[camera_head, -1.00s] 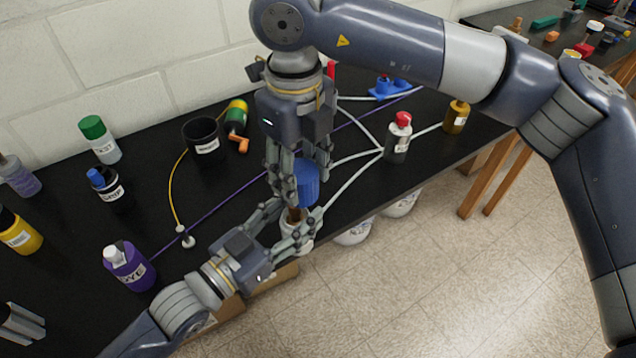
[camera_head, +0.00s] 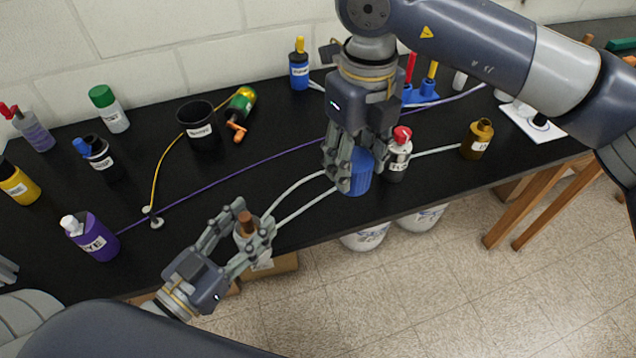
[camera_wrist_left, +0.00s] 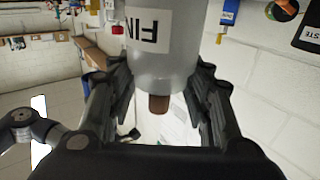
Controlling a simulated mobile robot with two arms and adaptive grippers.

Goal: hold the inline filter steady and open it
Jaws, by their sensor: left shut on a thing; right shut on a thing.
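The inline filter is in two parts. Its pale body (camera_head: 252,246), with a brown core (camera_head: 245,219) sticking out of the top, is between the fingers of my left gripper (camera_head: 242,238), which is shut on it. In the left wrist view the labelled grey body (camera_wrist_left: 168,55) fills the middle between the fingers, and the brown core (camera_wrist_left: 159,104) shows at its end. My right gripper (camera_head: 346,170) is shut on the blue cap (camera_head: 357,175), up and to the right of the body and apart from it. The cap's far side is hidden by the fingers.
Pale tubes (camera_head: 300,200) run right from near the filter body. A red-capped bottle (camera_head: 398,155) stands just right of the blue cap. A purple bottle (camera_head: 92,238) stands left of my left gripper. The bench's front edge is close by.

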